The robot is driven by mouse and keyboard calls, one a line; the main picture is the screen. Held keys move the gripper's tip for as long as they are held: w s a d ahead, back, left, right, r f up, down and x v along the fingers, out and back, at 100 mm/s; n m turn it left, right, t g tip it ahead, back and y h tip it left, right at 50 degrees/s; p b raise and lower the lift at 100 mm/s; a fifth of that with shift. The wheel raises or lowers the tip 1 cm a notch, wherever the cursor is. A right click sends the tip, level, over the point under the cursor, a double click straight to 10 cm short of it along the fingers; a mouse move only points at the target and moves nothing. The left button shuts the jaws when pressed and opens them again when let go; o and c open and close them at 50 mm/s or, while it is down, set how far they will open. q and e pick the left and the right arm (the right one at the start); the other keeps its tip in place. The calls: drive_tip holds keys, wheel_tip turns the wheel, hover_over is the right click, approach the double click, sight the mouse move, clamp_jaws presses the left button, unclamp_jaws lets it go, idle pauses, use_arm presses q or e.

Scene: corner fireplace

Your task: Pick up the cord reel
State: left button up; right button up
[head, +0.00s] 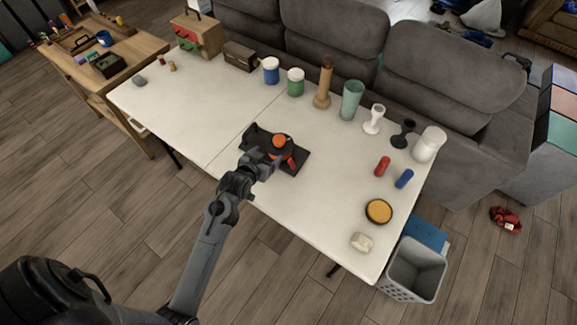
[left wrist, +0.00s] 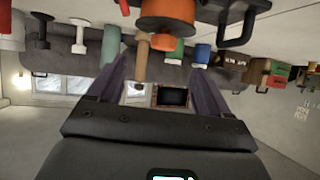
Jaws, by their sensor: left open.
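In the left wrist view, an orange cylinder that looks like the reel (left wrist: 168,14) shows at the top edge, partly cut off, beyond my fingers. My left gripper (head: 263,166) is at the near side of the reel, open, with nothing seen between its fingers (left wrist: 160,88). My gripper partly hides the mat and the reel's near side; I cannot tell whether they touch. My right gripper is not in view.
Red (head: 382,166) and blue (head: 404,178) cylinders, a yellow-topped round tin (head: 378,211) and a pale block (head: 361,242) lie right.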

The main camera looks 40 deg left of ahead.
sight(279, 138)
use_arm(q)
drive_tip(key=shift+t, duration=0.3)
drive_tip(key=b+x, duration=0.1)
drive_tip(key=x, duration=0.1)
drive_tip(key=b+x, duration=0.1)
drive_tip(key=x, duration=0.2)
drive_tip(key=b+x, duration=0.1)
drive_tip(key=x, duration=0.2)
drive_tip(key=shift+w+a+r, duration=0.1)
drive_tip(key=shift+a+r, duration=0.15)
drive_tip(key=shift+r, duration=0.1)
drive_tip(key=shift+w+f+b, duration=0.25)
drive_tip(key=shift+w+b, duration=0.05)
drive_tip(key=shift+b, duration=0.1)
drive_tip(key=shift+a+b+x, duration=0.15)
drive_tip(key=shift+b+x, duration=0.15)
drive_tip(key=shift+x, duration=0.85)
drive_tip(key=shift+a+b+x, duration=0.1)
drive_tip(key=shift+b+x, duration=0.2)
drive_tip(key=shift+x, duration=0.85)
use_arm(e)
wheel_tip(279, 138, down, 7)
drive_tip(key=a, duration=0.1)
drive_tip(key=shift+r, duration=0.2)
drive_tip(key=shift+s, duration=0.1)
use_arm(q)
drive_tip(key=c, duration=1.4)
drive_tip(key=shift+r, duration=0.15)
clamp_jaws()
